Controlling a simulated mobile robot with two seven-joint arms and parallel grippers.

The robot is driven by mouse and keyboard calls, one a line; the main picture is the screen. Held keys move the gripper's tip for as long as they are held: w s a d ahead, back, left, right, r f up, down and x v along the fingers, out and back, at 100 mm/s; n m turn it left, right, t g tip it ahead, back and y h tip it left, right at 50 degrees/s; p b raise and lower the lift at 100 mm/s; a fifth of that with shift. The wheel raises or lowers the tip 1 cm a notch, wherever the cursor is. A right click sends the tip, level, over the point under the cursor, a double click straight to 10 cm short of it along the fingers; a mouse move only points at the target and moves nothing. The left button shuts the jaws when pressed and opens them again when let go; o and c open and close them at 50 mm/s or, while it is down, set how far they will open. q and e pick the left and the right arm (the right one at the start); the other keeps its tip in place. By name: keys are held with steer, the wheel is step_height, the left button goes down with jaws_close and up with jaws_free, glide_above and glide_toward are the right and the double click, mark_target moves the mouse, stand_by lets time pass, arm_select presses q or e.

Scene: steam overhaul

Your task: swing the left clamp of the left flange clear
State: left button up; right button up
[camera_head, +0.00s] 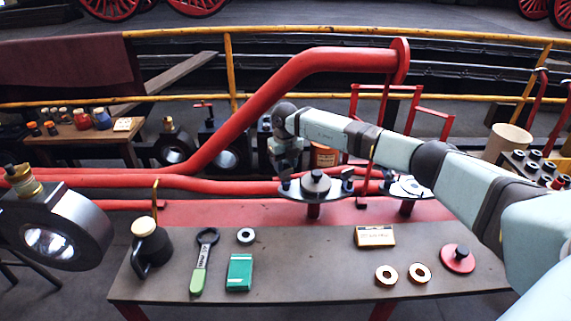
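The left flange (315,190) is a dark round plate with a black knobbed cap, on a red stub at the back of the workbench. Its left clamp (285,184) is a small dark piece at the flange's left edge. Its right clamp (348,184) stands at the opposite edge. My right arm reaches in from the right, and its wrist bends down over the left clamp. My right gripper (287,170) is at or just above that clamp; its fingers are too small and dark to show whether they are open or touching. My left gripper is not in view.
The right flange (407,187) is partly behind my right arm. A red pipe (270,90) rises behind the left flange. On the workbench (320,265) are a green-handled wrench (203,262), a green box (239,272), a yellowish box (375,236), rings and a red disc (457,259).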

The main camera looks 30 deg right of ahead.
steer(key=shift+r, duration=0.3)
step_height(320, 180, up, 3)
steer(key=shift+f+p, duration=0.1)
steer(key=shift+p, duration=0.45)
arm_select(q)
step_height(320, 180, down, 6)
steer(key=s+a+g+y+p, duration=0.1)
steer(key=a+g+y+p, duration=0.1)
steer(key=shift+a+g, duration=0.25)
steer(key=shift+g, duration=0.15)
arm_select(e)
step_height(320, 180, up, 10)
steer(key=shift+r, duration=0.2)
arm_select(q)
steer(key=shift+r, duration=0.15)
